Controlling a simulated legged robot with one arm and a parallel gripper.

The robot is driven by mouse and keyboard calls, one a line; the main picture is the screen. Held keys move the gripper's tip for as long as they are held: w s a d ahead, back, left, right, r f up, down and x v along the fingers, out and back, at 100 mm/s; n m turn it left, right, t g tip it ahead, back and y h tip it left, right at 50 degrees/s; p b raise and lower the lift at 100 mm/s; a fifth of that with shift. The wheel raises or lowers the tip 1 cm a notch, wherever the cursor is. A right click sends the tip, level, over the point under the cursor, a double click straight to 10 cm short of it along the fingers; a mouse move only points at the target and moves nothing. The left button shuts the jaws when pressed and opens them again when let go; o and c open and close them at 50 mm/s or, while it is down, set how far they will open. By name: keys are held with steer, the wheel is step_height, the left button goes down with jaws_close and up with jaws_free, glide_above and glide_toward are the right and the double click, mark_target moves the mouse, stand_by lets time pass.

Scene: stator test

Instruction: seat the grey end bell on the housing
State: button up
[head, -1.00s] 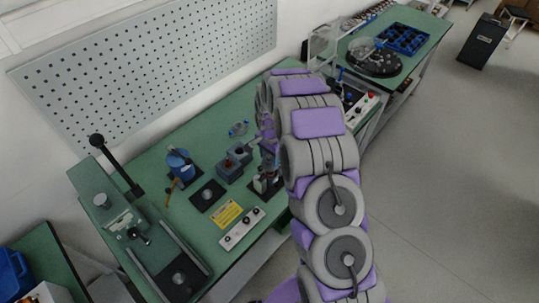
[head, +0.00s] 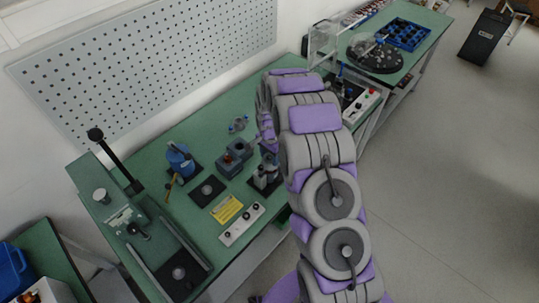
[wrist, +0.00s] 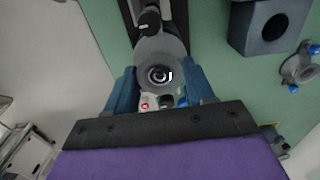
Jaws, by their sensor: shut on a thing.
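In the wrist view my gripper (wrist: 161,88) has its two blue fingers closed on the sides of a round grey part with a dark ringed centre, which looks like the grey end bell (wrist: 155,50). A dark base with a black knob shows beyond it. In the head view my gripper (head: 268,148) is over the right part of the green bench, mostly hidden by my arm. Grey cylindrical parts on a dark base (head: 264,176) stand just below it. A blue cylindrical body (head: 179,160), possibly the housing, stands on a black plate further left. I cannot tell whether the end bell touches anything.
Blue-grey blocks (head: 230,163) stand left of my gripper; one block (wrist: 265,27) and a ring with blue tabs (wrist: 300,68) also show at right in the wrist view. A black plate (head: 207,191), yellow label (head: 227,209) and white control strip (head: 242,224) lie nearer. A press (head: 135,218) stands left.

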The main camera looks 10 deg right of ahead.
steer(key=shift+f, duration=1.15)
steer(key=o, duration=1.1)
steer(key=shift+r, duration=0.15)
step_height(320, 180, up, 17)
